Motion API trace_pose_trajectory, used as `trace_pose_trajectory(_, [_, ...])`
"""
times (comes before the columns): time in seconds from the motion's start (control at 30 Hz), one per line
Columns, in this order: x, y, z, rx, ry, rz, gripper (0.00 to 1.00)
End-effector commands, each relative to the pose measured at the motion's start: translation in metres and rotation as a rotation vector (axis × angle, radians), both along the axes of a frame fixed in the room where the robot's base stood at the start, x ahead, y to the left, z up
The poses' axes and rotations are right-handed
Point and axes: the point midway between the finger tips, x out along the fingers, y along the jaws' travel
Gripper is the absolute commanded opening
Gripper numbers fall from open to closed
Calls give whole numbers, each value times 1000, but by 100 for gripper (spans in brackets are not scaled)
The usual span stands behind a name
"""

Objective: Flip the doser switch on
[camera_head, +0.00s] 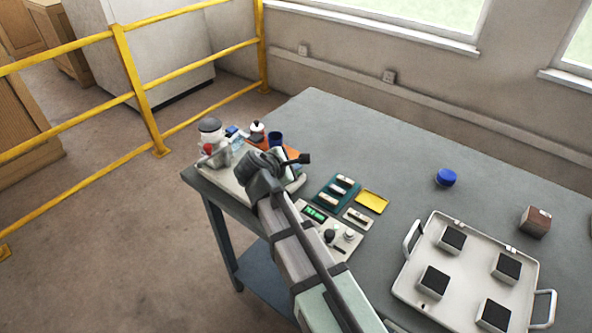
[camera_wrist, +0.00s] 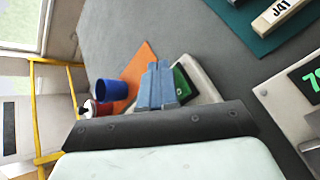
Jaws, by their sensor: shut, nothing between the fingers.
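A white device with a dark round top (camera_head: 210,127) and a red part stands at the table's left corner; I cannot tell for sure that it is the doser. No switch can be made out on it. My gripper's blue-grey fingers (camera_wrist: 159,82) are together and empty in the wrist view. They stand in front of a pale device with a green panel (camera_wrist: 181,84), hiding part of it. Contact cannot be told. In the head view my arm's dark end covers part of the pale base beside the white device.
A blue cup (camera_wrist: 117,95) stands by an orange mat (camera_wrist: 146,61). A control box with a green display (camera_head: 315,214) and knobs is right of my arm.

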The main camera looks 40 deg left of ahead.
Motion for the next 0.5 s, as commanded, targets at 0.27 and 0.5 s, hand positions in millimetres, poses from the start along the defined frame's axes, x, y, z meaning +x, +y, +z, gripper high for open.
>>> trace_pose_trajectory(0.27, [-1,0,5,0,0,0,0])
trace_pose_trajectory(0.5, [-2,0,15,2,0,1,0])
